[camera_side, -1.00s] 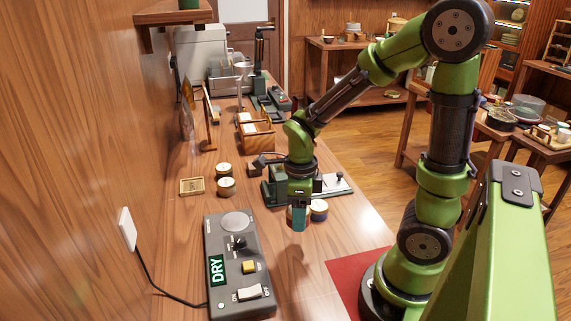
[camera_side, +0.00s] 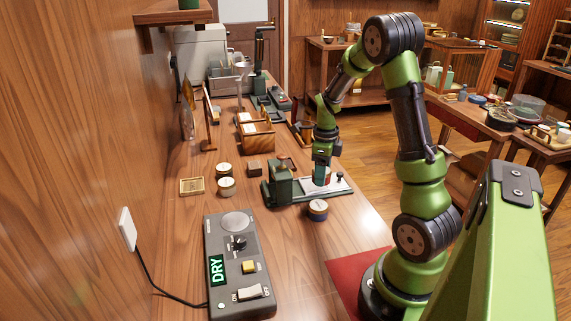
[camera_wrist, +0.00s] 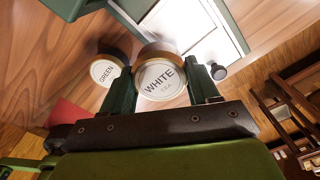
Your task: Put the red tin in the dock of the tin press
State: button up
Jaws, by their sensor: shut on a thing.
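My gripper (camera_side: 321,178) is shut on the red tin, a round tin with a gold rim whose pale lid reads WHITE in the wrist view (camera_wrist: 162,82). Only a sliver of its reddish side shows in the side view (camera_side: 328,174). The gripper holds it over the pale plate of the tin press (camera_side: 305,184). The press has a dark green body (camera_side: 281,184) and a lever at its left end. I cannot tell whether the tin touches the plate. The plate also shows beyond the held tin in the wrist view (camera_wrist: 182,22). The dock itself is not clearly visible.
A blue tin (camera_side: 318,212) stands just in front of the press; its lid reads GREEN in the wrist view (camera_wrist: 103,72). Two pale-lidded tins (camera_side: 226,187) stand to the left. A grey control box (camera_side: 238,265) reading DRY is at front left. The front-middle of the bench is clear.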

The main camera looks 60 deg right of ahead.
jog(key=w+d, duration=0.2)
jog(key=w, duration=0.1)
jog(key=shift+w+d+f, duration=0.15)
jog(key=shift+d+f, duration=0.05)
jog(key=shift+d, duration=0.15)
jog(key=shift+d+f, duration=0.1)
jog(key=shift+f, duration=1.65)
jog(key=o, duration=1.2)
jog(key=shift+f, duration=0.15)
jog(key=shift+c, duration=0.2)
